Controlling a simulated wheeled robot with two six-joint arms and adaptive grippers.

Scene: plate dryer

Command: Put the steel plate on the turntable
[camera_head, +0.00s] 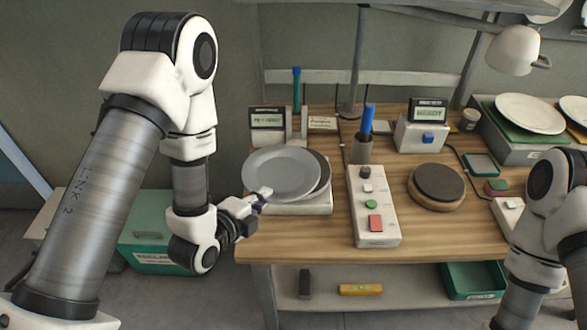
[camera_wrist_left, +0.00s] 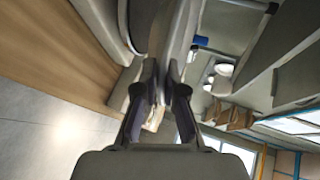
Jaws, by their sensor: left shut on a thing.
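The grey steel plate (camera_head: 280,172) is tilted slightly over a white box (camera_head: 305,206) with a dark round top at the left of the bench. My left gripper (camera_head: 262,196) is shut on the plate's near rim. In the left wrist view, the fingers (camera_wrist_left: 164,88) close on the plate (camera_wrist_left: 184,35), seen nearly edge-on. Whether the plate touches the dark disc below it is unclear. A round wooden base with a dark top, apparently the turntable (camera_head: 438,183), stands bare right of centre. My right gripper is out of view; only its arm shows at the right.
A white control box (camera_head: 372,230) with green and red buttons stands between the plate and the round base. A cup (camera_head: 361,150) with a blue-handled tool stands behind it. White plates (camera_head: 529,113) lie at the back right. A lamp (camera_head: 513,50) hangs above.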

